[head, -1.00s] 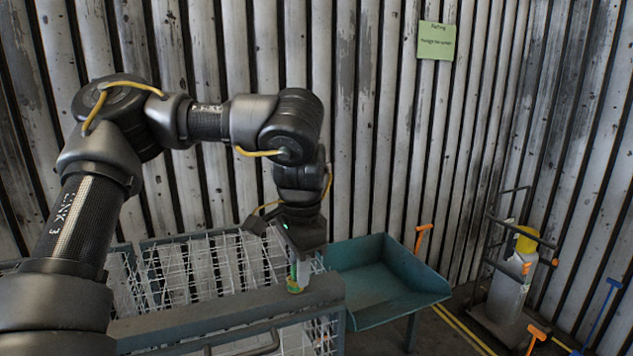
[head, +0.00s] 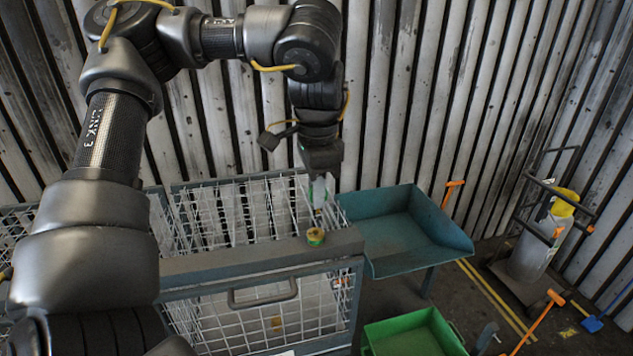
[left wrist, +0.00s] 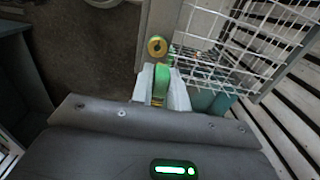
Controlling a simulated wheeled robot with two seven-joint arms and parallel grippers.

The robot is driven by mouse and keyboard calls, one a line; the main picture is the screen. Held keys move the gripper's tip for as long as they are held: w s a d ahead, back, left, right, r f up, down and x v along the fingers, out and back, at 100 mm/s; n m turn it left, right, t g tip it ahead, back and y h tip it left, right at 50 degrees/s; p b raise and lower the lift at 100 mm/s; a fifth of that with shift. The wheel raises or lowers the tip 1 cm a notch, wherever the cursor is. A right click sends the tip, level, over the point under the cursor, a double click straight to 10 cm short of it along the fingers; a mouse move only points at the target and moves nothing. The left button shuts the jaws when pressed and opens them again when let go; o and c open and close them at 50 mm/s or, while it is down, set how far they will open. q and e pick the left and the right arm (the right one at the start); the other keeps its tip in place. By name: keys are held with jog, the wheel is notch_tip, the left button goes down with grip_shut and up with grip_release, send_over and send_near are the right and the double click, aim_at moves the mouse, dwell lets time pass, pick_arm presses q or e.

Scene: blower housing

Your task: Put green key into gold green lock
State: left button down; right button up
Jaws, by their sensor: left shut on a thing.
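The gold and green lock (head: 315,236) sits on the grey top bar at the front right corner of the wire cage. It also shows in the left wrist view (left wrist: 157,47) as a gold ring with a dark centre and a green side. My left gripper (head: 317,192) hangs above and apart from the lock, pointing down. It is shut on the green key (left wrist: 161,80), whose green head shows between the pale fingers in the left wrist view. A gold part of the key shows lower between the fingers; the rest is hidden. My right gripper is not in view.
The wire cage (head: 272,289) with its grey frame stands under my left arm. A teal tray (head: 405,225) is to its right and a green bin (head: 412,335) lower right. A trolley with a cylinder (head: 530,250) stands far right. Orange-handled tools are near.

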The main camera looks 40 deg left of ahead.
pick_arm(q)
jog(key=shift+s+f, duration=0.2)
jog(key=shift+f, duration=0.05)
jog(key=shift+s+f, duration=0.2)
jog(key=shift+d+f, duration=0.1)
jog(key=shift+f, duration=0.45)
jog(key=shift+w+f, duration=0.15)
jog(key=shift+f, duration=1.75)
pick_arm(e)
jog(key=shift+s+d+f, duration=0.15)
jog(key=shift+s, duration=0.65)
pick_arm(q)
jog(key=shift+f, duration=0.2)
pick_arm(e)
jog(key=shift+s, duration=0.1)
